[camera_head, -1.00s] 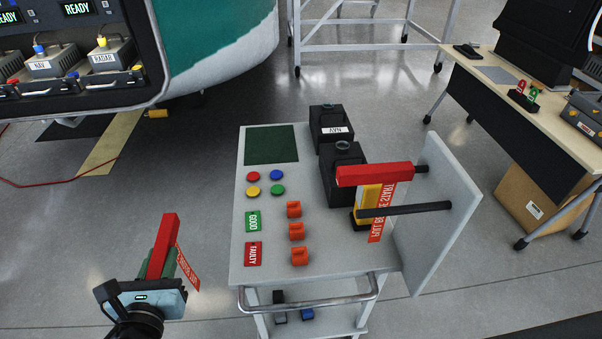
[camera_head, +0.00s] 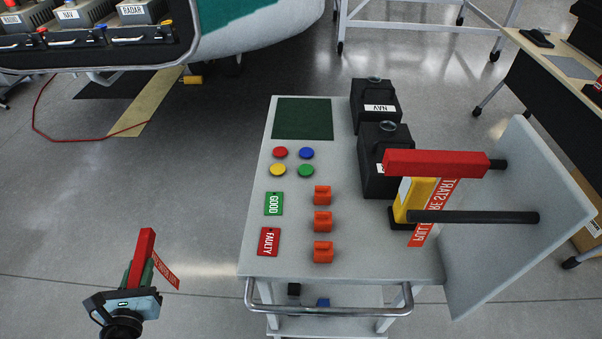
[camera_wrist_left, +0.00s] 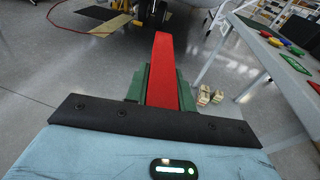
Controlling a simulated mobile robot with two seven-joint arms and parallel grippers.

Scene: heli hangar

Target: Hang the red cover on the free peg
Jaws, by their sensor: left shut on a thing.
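My left gripper (camera_head: 137,285) is shut on a red cover (camera_head: 142,257), a long red sleeve with a red ribbon tag (camera_head: 165,271) hanging from it. It holds the cover up over the floor, left of the cart and apart from it. The cover also shows in the left wrist view (camera_wrist_left: 164,72), pointing away between the green fingers (camera_wrist_left: 136,88). On the cart's upright board (camera_head: 530,215), a second red cover (camera_head: 435,163) sits on the far peg, with its ribbon hanging down. The near black peg (camera_head: 475,217) is bare. My right gripper is not in view.
The cart top (camera_head: 345,258) holds black NAV boxes (camera_head: 376,107), a yellow object (camera_head: 408,200), several coloured discs, orange clips (camera_head: 322,222), and GOOD and FAULTY tags. A handle rail (camera_head: 330,308) runs along its near edge. Open floor lies left of the cart.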

